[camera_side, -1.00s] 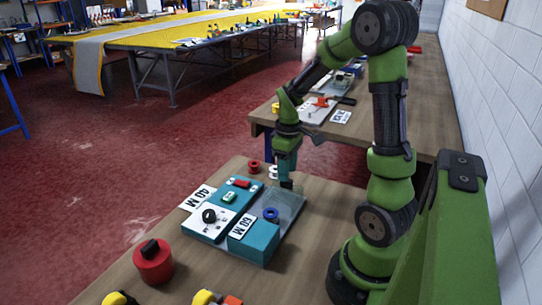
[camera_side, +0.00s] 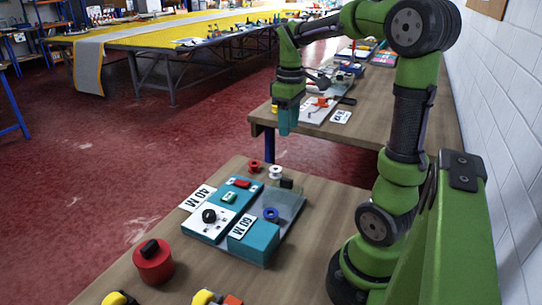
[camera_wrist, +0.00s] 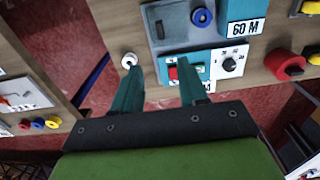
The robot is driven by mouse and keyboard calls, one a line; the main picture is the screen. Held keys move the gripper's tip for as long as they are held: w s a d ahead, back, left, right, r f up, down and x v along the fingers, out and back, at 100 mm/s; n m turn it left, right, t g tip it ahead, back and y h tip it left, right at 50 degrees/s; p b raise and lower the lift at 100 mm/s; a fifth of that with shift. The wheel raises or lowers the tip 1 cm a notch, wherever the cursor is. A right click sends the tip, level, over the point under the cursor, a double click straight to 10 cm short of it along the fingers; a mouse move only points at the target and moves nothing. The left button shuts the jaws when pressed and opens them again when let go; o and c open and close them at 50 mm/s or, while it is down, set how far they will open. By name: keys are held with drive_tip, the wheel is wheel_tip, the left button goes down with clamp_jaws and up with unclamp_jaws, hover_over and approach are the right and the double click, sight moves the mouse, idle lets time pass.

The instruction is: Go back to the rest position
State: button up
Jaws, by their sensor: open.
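My gripper (camera_side: 288,120) is raised well above the near table, near its far edge. In the wrist view, its two teal fingers (camera_wrist: 158,85) are apart with nothing between them. Below it on the near table lies the teal and grey panel (camera_side: 292,205), with a white dial plate (camera_side: 198,224), a black knob (camera_side: 209,216), a red switch (camera_side: 242,184) and a blue ring (camera_side: 271,214). The box labelled 60 M (camera_side: 262,243) stands at its near right corner.
A red cylinder with a black top (camera_side: 153,262) stands at the front left. A second table (camera_side: 385,125) lies behind, with several items on it.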

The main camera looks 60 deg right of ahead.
drive_tip(key=s+a+m+t+y, duration=0.1)
drive_tip(key=a+m+t, duration=0.1)
drive_tip(key=a, duration=0.8)
drive_tip(key=s+a+m+t+y, duration=0.1)
drive_tip(key=a+t, duration=0.4)
drive_tip(key=a, duration=0.6)
drive_tip(key=shift+s+a+r+m, duration=0.15)
drive_tip(key=shift+s+r+m, duration=0.35)
drive_tip(key=shift+s, duration=0.25)
